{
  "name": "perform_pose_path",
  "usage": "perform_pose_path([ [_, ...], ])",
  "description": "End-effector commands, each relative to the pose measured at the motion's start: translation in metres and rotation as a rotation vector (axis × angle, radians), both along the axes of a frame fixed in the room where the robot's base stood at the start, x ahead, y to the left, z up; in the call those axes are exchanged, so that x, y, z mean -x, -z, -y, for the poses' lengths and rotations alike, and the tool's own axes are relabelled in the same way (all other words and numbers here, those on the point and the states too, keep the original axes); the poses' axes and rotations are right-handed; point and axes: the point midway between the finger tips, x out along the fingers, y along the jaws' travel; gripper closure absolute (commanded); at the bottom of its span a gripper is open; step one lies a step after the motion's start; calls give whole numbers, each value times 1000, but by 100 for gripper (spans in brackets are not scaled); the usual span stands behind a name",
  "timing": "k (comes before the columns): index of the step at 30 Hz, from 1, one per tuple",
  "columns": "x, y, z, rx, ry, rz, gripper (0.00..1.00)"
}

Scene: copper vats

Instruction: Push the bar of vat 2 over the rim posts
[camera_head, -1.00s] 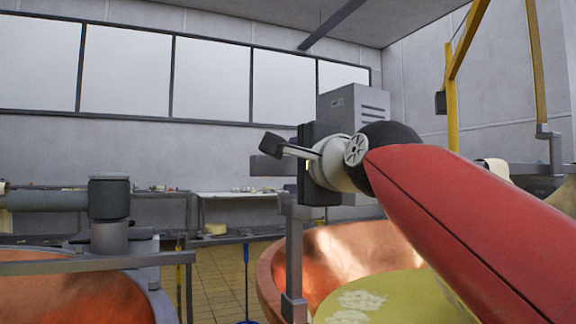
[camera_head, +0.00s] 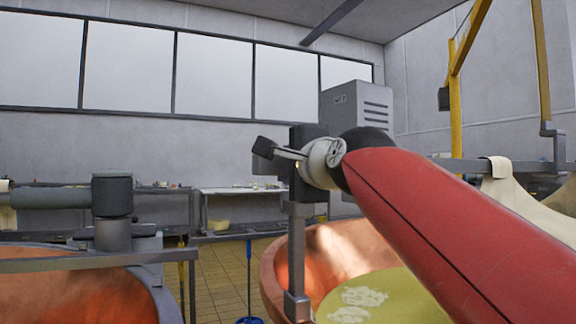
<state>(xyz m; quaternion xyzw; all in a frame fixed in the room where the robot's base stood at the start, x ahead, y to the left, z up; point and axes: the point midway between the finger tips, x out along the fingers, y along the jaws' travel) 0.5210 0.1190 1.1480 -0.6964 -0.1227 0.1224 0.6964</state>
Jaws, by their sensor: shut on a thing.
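A copper vat (camera_head: 272,272) with yellow liquid (camera_head: 375,296) stands at centre right; no number shows on it. A grey rim post (camera_head: 297,250) rises from its near left rim. My gripper (camera_head: 308,166) is at the top of this post, at the left end of my red arm.
Another copper vat (camera_head: 75,298) stands at front left, with a grey crossbeam and a dark motor-like unit (camera_head: 112,196) above it. A long table (camera_head: 240,193) runs along the back wall. A yellow frame (camera_head: 455,105) stands at right. Tiled floor (camera_head: 215,285) shows between the vats.

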Motion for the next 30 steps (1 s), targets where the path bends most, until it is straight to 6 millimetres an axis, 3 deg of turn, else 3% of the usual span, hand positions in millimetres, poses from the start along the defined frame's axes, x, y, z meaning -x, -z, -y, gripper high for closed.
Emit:
perform_pose_path([
  [5,-3,0,-1,1,0,-2,100],
  [15,-57,-2,-21,1,2,0,100],
  [25,-60,-1,-22,-1,1,3,100],
  [26,-60,-1,-22,-1,1,3,65],
  [30,-60,0,-22,-1,1,3,46],
])
